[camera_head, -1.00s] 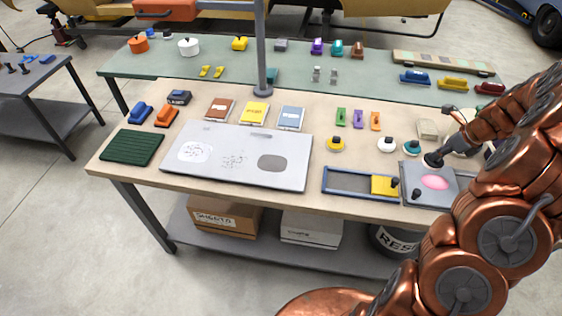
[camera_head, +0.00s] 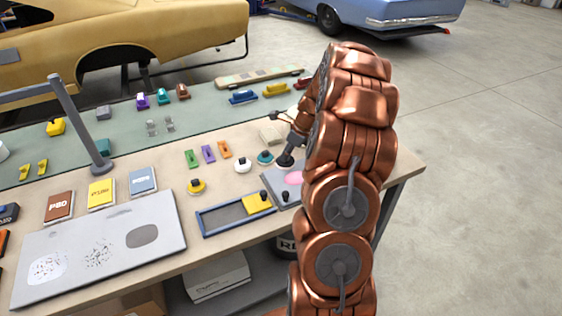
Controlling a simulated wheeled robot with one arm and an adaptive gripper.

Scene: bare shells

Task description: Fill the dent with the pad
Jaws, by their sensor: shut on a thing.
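The pale grey panel (camera_head: 70,285) lies flat on the bench at the lower left. It bears a white scuffed patch (camera_head: 48,267), a speckled patch (camera_head: 97,255) and a smooth darker grey oval (camera_head: 142,236). I cannot tell from here which one is sunken. My gripper (camera_head: 287,156) is at the far edge of a grey board (camera_head: 272,182) that carries a pink blob (camera_head: 294,178). My gripper is shut on a small dark-knobbed pad, mostly hidden by it. My arm covers the board's right part. Yellow (camera_head: 197,187), white (camera_head: 243,166) and teal (camera_head: 265,158) round pads stand nearby.
A blue-framed tray (camera_head: 214,226) with a yellow knobbed block (camera_head: 257,203) lies between panel and board. Sanding packs (camera_head: 101,192) and coloured tools (camera_head: 208,154) lie behind. A post (camera_head: 78,130) rises at the left. The floor at the right is clear.

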